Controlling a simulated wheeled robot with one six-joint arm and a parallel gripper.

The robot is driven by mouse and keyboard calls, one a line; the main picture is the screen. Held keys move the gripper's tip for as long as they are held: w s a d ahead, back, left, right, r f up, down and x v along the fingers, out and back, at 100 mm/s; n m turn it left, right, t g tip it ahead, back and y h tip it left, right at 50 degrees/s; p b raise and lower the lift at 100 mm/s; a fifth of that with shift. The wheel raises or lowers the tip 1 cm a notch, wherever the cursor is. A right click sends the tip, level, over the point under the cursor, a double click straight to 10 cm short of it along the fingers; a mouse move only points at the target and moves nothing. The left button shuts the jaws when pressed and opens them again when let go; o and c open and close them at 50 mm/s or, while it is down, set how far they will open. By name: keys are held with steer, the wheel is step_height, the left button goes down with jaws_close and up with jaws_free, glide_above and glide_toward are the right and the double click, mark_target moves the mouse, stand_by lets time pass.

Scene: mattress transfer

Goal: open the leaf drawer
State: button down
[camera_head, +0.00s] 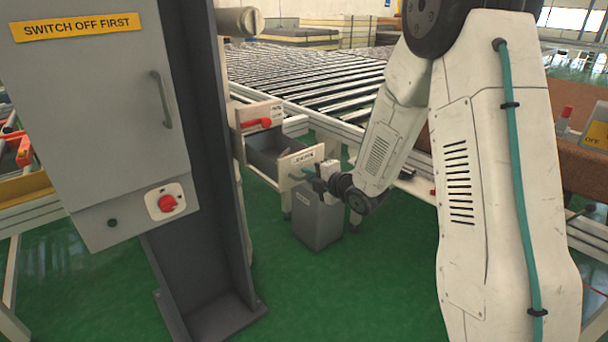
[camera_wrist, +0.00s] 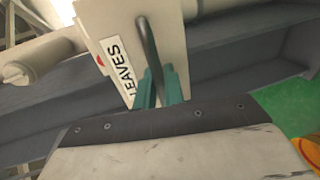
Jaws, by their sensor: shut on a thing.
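The leaf drawer (camera_head: 266,156) stands out from its housing in the head view, and its dark inside shows from above. Its pale front (camera_head: 289,165) carries a label that reads LEAVES in the wrist view (camera_wrist: 122,66). A dark bar handle (camera_wrist: 149,45) crosses the front in the wrist view. My gripper (camera_wrist: 158,88) is shut on this handle, with teal fingers on either side of it. In the head view my gripper (camera_head: 314,180) is at the drawer front, small and partly hidden by my wrist.
A grey bin (camera_head: 318,222) stands on the green floor below my gripper. A steel column (camera_head: 208,200) and a grey switch cabinet (camera_head: 95,110) stand at the left. A roller conveyor (camera_head: 320,85) lies behind. The green floor in front is clear.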

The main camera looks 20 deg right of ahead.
steer(key=shift+s+d, duration=0.15)
steer(key=shift+s, duration=0.3)
steer(key=c, duration=1.6)
jaws_free()
steer(key=shift+c, duration=0.2)
steer(key=v, duration=0.7)
steer(key=shift+s, duration=0.4)
steer(key=shift+d, duration=0.15)
